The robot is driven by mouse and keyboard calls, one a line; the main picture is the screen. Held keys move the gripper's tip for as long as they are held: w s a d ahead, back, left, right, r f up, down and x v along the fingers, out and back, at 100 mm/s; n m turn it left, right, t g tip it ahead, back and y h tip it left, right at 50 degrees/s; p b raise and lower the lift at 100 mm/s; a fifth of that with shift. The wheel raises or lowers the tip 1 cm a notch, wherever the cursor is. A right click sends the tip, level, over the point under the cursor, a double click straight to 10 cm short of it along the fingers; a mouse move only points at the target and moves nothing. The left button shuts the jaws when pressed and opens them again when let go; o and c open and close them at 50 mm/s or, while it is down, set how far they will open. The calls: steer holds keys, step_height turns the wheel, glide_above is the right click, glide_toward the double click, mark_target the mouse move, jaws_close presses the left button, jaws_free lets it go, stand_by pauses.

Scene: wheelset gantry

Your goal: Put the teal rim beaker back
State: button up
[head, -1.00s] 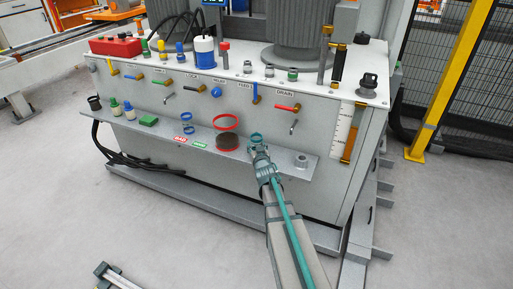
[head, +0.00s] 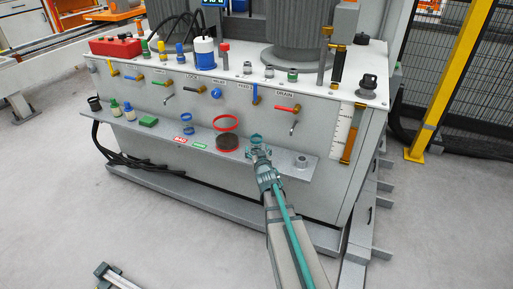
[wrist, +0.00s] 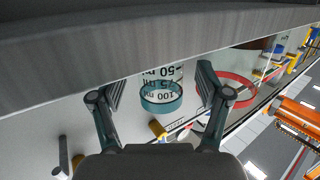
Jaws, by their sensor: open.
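The teal rim beaker (head: 256,139) stands on the grey shelf (head: 300,176) at the front of the machine. Its clear body carries printed graduations, which show in the wrist view with the teal rim (wrist: 161,98) towards me. My gripper (head: 258,154) is open at the beaker. In the wrist view, one finger is on each side of the beaker, with visible gaps. The fingers partly hide the beaker's lower part in the head view.
Left of the teal beaker is a red rim beaker (head: 226,123) with dark contents. A blue rim beaker (head: 186,117) stands farther left. Red and green labels lie on the shelf front. A grey fitting (head: 301,161) stands right of my gripper. Valve handles stick out above the shelf.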

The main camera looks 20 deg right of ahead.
steer(key=v, duration=0.9)
steer(key=shift+p, duration=0.4)
steer(key=shift+r, duration=0.1)
